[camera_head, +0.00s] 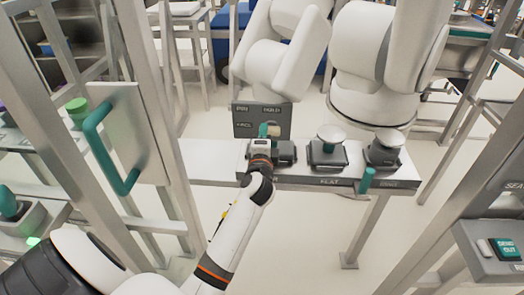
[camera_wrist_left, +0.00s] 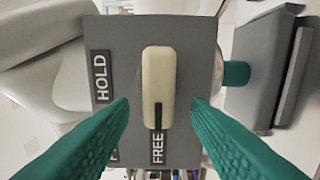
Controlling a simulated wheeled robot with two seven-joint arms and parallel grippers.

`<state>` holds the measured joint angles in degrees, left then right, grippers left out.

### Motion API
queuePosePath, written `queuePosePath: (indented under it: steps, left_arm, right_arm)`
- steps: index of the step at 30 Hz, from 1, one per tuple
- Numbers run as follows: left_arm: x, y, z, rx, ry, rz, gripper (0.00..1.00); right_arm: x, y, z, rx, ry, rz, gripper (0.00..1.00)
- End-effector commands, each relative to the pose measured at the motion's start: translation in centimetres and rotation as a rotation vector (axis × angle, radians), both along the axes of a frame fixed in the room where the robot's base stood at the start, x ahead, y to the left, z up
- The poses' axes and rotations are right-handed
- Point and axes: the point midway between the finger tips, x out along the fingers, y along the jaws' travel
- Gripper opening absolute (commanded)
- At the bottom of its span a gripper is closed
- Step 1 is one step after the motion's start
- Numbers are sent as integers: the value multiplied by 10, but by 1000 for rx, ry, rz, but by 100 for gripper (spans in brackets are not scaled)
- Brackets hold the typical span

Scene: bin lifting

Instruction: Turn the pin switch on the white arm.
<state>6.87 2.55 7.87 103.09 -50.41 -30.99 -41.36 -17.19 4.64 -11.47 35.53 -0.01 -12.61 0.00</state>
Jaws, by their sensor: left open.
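The pin switch (camera_wrist_left: 159,75) is a cream, rounded oblong knob on a grey panel (camera_wrist_left: 192,50) in the left wrist view. Its black line points down at the FREE label (camera_wrist_left: 157,149); the HOLD label (camera_wrist_left: 101,77) is to its left. The grey panel box (camera_head: 262,121) stands below the white arm (camera_head: 283,45) in the head view. My left gripper (camera_wrist_left: 160,104) is open, with one teal finger on each side of the knob and gaps visible; I cannot tell the exact depth. My right gripper is not in view.
A teal peg (camera_wrist_left: 237,73) sticks out right of the panel. Grey-based devices with white round tops (camera_head: 328,145) stand on the bench (camera_head: 210,160), right of my left gripper. A panel with a teal handle (camera_head: 112,150) stands left. A SEND OUT button (camera_head: 507,249) is at lower right.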

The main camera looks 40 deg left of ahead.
Motion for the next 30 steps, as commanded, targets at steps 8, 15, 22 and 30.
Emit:
queuePosePath:
  steps: [8, 15, 22, 30]
  left_arm:
    - [-52, -31, -3, -3, 1, -1, 44]
    - [-82, -50, -2, -3, 1, 0, 44]
    - [-90, -55, 0, -2, 0, 0, 44]
    - [-89, -55, 0, -1, 0, 0, 44]
  right_arm:
    - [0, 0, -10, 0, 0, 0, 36]
    - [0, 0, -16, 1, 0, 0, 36]
    - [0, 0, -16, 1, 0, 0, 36]
    - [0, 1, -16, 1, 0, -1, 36]
